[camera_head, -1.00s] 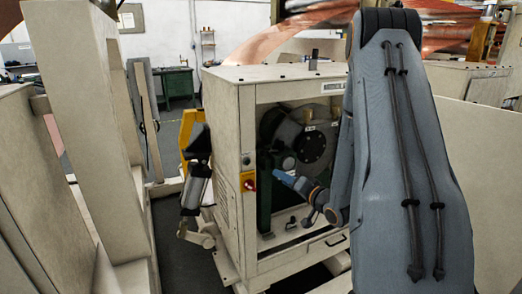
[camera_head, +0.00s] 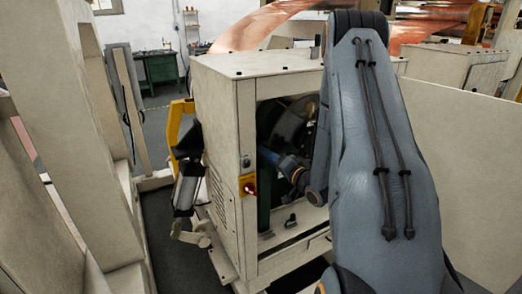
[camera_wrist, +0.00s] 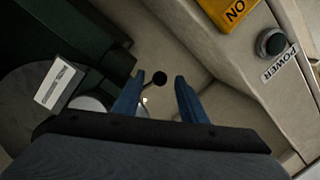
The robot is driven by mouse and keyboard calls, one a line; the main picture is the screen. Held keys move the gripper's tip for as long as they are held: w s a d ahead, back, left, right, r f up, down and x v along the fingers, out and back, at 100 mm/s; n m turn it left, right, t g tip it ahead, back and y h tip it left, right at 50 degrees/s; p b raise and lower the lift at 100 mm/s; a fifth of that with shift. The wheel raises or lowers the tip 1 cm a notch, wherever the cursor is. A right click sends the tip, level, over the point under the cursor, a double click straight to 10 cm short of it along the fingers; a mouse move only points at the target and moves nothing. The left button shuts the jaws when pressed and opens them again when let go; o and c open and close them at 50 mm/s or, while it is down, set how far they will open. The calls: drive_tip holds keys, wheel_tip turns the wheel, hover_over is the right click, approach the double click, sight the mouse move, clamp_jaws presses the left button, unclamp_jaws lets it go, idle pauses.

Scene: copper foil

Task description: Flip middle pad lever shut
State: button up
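My gripper (camera_wrist: 158,90) is open in the wrist view, its two blue fingers apart. A black round knob (camera_wrist: 160,78) shows between the fingertips, with no finger visibly touching it; I cannot tell its depth or whether it is the middle pad lever's end. In the head view my gripper (camera_head: 268,154) reaches through the open front of the beige machine cabinet (camera_head: 218,130), at the left of the opening. A small dark lever-like part (camera_head: 291,221) stands low inside the cabinet. My arm hides the right side of the opening, so other levers cannot be seen.
A yellow plate with a red switch (camera_head: 248,187) is on the cabinet's front post. The wrist view shows a yellow ON plate (camera_wrist: 235,10), a round POWER button (camera_wrist: 271,42) and dark green metal (camera_wrist: 75,40) close by. Copper foil (camera_head: 275,22) runs behind.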

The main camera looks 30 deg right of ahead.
sight(269, 148)
drive_tip(key=shift+w+a+p, duration=0.15)
drive_tip(key=shift+w+p, duration=0.1)
drive_tip(key=shift+w, duration=0.65)
drive_tip(key=shift+w+a+p, duration=0.15)
drive_tip(key=shift+w+p, duration=0.05)
drive_tip(key=shift+w, duration=0.7)
clamp_jaws()
